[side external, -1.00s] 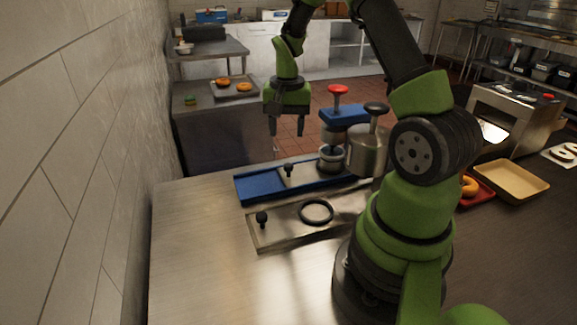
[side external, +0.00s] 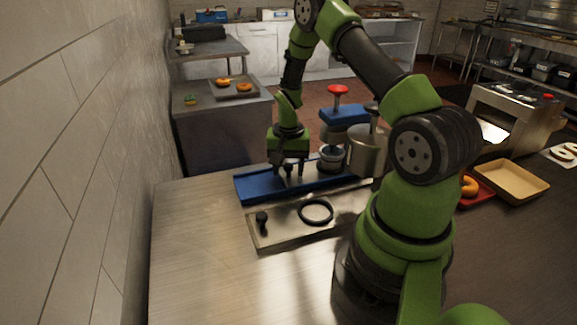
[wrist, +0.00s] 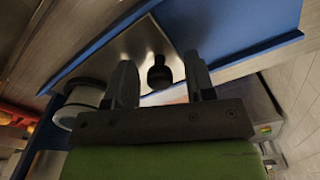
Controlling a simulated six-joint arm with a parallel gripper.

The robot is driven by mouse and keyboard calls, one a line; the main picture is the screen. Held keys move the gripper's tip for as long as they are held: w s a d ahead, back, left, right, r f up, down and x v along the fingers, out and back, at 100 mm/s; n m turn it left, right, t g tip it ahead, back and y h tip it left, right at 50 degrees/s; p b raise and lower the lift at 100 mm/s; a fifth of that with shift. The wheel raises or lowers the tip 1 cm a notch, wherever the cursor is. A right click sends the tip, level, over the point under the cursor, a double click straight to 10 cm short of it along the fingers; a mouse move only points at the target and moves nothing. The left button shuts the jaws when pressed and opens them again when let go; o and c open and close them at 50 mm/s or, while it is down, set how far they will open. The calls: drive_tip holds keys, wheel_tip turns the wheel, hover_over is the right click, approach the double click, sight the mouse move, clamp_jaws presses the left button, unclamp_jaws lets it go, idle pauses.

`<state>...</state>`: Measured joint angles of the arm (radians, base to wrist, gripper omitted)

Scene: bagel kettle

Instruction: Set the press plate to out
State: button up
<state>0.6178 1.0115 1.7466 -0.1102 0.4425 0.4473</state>
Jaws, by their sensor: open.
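The press has a blue frame (side external: 343,113) with a red knob (side external: 338,90) on top. Its blue rail (side external: 252,188) runs out to the left. A metal press plate (side external: 309,179) with a dark upright knob lies on the rail; the plate (wrist: 118,53) and the knob (wrist: 158,74) also show in the wrist view. My gripper (side external: 289,172) is low over the plate, pointing down. In the wrist view my gripper (wrist: 160,88) is open, with one finger on each side of the knob and gaps between them. In the side view the fingers partly hide the knob.
A metal plate (side external: 285,232) with a black knob (side external: 262,217) and a black ring (side external: 316,211) lies in front of the rail. A metal kettle (side external: 367,152) stands right of the press. Trays and a toaster-like machine (side external: 515,118) are at right. The front-left table is clear.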

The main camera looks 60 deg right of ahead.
sight(245, 188)
clamp_jaws()
drive_tip(key=w+a, duration=0.8)
drive_tip(key=shift+r, duration=0.1)
unclamp_jaws()
drive_tip(key=shift+s+d, duration=0.1)
wheel_tip(245, 188, up, 10)
idle(0.4)
